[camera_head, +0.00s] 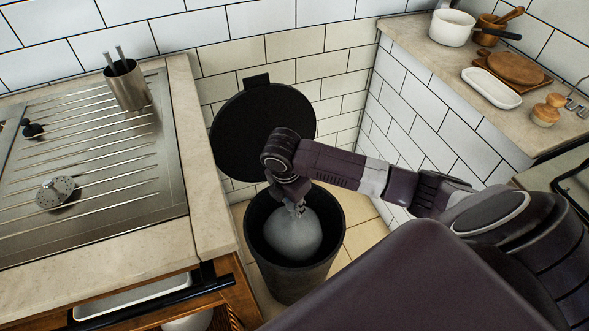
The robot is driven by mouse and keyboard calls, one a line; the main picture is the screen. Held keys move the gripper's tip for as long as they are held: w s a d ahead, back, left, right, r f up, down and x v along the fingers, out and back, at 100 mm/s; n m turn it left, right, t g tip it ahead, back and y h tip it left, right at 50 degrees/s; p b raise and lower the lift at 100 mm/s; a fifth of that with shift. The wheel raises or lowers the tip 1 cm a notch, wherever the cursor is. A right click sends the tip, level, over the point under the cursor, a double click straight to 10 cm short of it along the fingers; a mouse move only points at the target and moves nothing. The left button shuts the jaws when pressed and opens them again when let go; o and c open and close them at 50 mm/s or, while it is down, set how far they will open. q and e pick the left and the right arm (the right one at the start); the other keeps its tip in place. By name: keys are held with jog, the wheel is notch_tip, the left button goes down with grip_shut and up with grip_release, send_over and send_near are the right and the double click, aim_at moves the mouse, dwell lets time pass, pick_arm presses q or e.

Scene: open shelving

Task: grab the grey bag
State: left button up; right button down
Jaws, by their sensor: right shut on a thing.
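The grey bag (293,238) sits inside a black round bin (265,270) on the floor between two counters. Its gathered top points up. My right gripper (298,207) reaches down over the bin and is shut on the top of the bag. The fingertips are small here and partly hidden by the wrist. The bag's lower part is hidden inside the bin. My left gripper is not in view.
The bin's black lid (235,125) stands open against the tiled wall. A steel draining board (95,190) with a utensil cup (128,85) is at left. The right counter holds a white pot (450,27), a white dish (490,88) and wooden boards (515,68).

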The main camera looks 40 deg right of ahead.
notch_tip(320, 180, up, 21)
jog(key=p, duration=1.9)
jog(key=shift+f+p, duration=0.2)
jog(key=shift+p, duration=0.2)
